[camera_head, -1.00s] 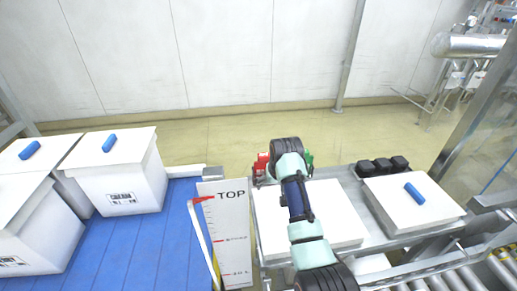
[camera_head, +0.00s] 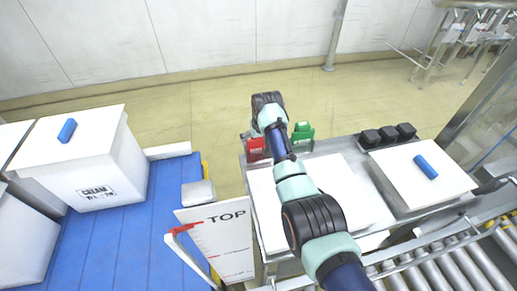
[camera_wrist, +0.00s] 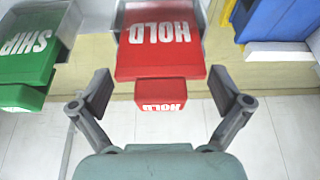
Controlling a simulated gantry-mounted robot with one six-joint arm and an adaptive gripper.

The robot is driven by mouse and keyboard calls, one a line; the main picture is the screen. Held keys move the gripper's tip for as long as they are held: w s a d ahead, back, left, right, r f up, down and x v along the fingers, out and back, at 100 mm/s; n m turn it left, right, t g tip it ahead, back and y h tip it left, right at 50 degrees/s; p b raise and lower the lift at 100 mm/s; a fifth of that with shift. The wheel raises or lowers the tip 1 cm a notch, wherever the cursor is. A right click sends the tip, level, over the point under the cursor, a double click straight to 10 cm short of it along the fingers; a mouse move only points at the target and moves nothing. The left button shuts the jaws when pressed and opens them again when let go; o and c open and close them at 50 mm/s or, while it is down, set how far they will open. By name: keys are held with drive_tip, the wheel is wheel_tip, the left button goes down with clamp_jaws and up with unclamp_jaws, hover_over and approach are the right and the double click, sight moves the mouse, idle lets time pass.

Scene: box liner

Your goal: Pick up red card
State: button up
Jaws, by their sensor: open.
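A red card (camera_wrist: 160,50) marked HOLD sits in a metal holder in the wrist view, its lettering upside down, with a smaller red HOLD tab (camera_wrist: 161,95) at its near end. My gripper (camera_wrist: 168,92) is open, with one finger on each side of the red tab and gaps between. In the head view the red card (camera_head: 256,149) shows left of my arm, partly hidden by it; the gripper's fingers are hidden there. A green SHIP card (camera_wrist: 28,55) lies to the left in the wrist view and also shows in the head view (camera_head: 302,132).
A white lidded box (camera_head: 85,150) stands on the blue conveyor (camera_head: 140,230) at left. A TOP sign (camera_head: 215,243) stands beside the table. A white box (camera_head: 415,185) with a blue handle and several black blocks (camera_head: 388,134) are at right. Rollers (camera_head: 440,270) lie in front.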

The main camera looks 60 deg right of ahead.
drive_tip(key=shift+x, duration=1.05)
drive_tip(key=c, duration=0.8)
wheel_tip(320, 180, up, 20)
drive_tip(key=p, duration=0.5)
drive_tip(key=shift+a+r, duration=0.1)
drive_tip(key=shift+r, duration=0.05)
